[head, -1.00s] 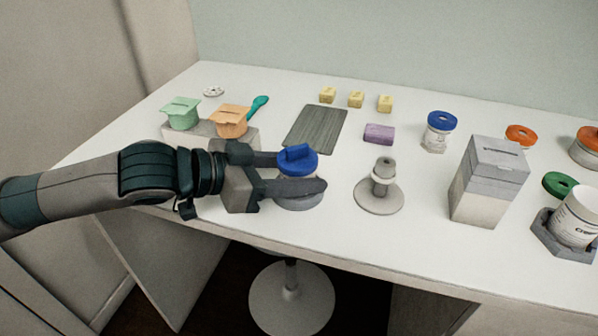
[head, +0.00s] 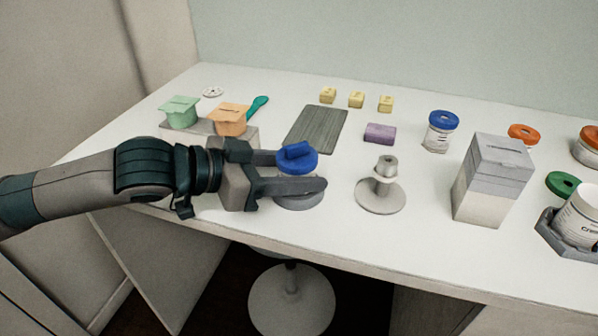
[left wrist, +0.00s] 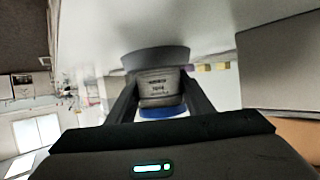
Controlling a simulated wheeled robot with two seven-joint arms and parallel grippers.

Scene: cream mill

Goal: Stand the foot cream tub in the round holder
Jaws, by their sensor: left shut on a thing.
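A tub with a blue lid (head: 297,158) stands upright near the front of the white table. It also shows in the left wrist view, with a dark-printed label (left wrist: 158,86) too small to read surely. My left gripper (head: 300,182) is shut on this tub from the left, with one finger on each side. A grey round holder (head: 299,203) is at the tub's base, and in the left wrist view (left wrist: 155,58) the tub's bottom end meets it. I cannot tell whether the tub is fully seated. My right gripper is not in view.
A grey stand with a round base (head: 381,197) is right of the tub. Farther right are a tall grey box (head: 492,180), another blue-lidded tub (head: 440,135) and a white tub (head: 580,218) in an angular holder. Green and orange cups stand on a block behind my arm.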

